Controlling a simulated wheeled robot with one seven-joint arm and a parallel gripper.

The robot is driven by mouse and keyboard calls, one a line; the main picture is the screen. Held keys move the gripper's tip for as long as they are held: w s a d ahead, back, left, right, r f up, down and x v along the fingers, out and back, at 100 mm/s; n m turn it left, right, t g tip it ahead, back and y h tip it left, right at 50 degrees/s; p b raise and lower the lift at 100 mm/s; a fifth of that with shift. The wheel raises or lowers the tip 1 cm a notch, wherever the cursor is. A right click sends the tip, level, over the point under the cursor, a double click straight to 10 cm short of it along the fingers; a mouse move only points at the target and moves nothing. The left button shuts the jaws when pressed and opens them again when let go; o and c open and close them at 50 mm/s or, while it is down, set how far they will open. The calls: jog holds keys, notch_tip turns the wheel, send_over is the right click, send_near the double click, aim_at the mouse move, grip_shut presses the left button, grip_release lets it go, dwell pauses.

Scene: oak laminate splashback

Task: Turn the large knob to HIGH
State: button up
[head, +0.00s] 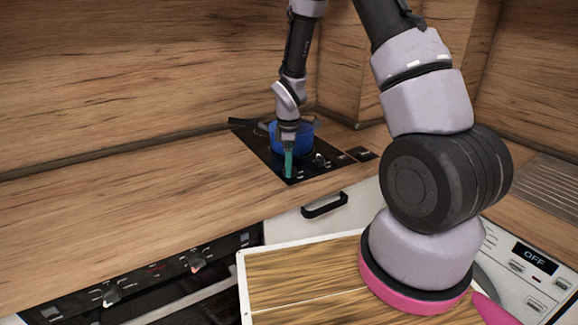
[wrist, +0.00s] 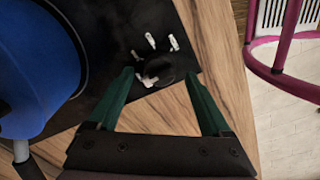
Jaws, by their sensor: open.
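My gripper (head: 288,163) points down over the front of the black hob panel (head: 262,146). In the wrist view its two green fingers are open (wrist: 159,74), with nothing held. A dark round knob (wrist: 160,68) lies on the panel between and just beyond the fingertips, with white marks around it. The knob is dim against the black panel, and I cannot read its labels or setting. I cannot tell whether the fingertips touch it. In the head view, a small knob with a pale mark (head: 321,159) shows right of the gripper.
A blue pot (head: 305,136) stands on the hob directly behind my gripper; it fills the left of the wrist view (wrist: 35,60). Wooden worktop (head: 150,190) is clear to the left. Below are a dark handle (head: 325,206), oven knobs (head: 197,262) and an appliance display reading OFF (head: 535,258).

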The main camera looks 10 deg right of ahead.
jog(key=shift+f, duration=0.55)
grip_shut()
